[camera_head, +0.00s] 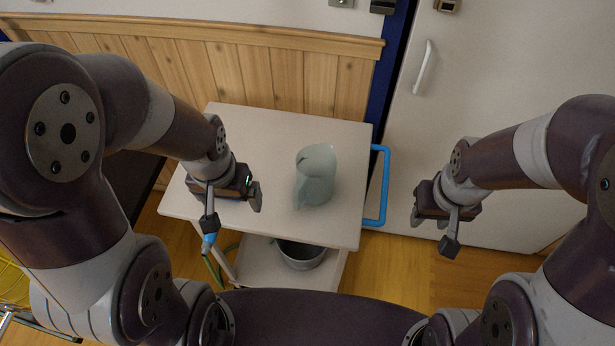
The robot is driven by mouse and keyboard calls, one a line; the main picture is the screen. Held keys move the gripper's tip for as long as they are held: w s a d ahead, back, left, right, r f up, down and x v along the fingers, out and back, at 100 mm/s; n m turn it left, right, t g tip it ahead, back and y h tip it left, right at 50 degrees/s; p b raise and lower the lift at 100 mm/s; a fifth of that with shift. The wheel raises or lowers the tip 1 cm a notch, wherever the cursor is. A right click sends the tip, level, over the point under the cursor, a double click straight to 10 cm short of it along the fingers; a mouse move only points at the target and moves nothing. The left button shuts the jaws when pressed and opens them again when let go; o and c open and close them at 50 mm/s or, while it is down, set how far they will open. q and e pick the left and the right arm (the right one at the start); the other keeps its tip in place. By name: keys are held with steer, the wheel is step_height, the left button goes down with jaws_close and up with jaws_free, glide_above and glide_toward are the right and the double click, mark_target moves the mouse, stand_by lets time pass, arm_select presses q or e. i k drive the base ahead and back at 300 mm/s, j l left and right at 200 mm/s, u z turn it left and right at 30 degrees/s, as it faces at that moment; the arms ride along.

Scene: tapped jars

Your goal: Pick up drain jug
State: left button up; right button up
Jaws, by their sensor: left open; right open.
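The drain jug (318,172) is a pale grey-green jug standing on the light-topped cart (275,128), right of the top's middle. Its handle side faces the lower left. My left gripper (233,218) is open and empty, over the left front part of the cart top, left of the jug and apart from it. My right gripper (432,232) is open and empty, to the right of the cart, beyond its blue handle and well apart from the jug.
The blue cart handle (383,185) sticks out at the cart's right side. A grey metal pot (300,254) sits on the lower shelf. A wood-panelled wall (270,75) stands behind the cart, and a white door (480,80) with a handle is at the right.

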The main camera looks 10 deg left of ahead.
mark_target(316, 164)
steer(key=j+z, duration=0.15)
steer(key=z, duration=0.25)
steer(key=j+z, duration=0.2)
steer(key=z, duration=0.2)
steer(key=k+j+z, duration=0.1)
steer(key=z, duration=0.3)
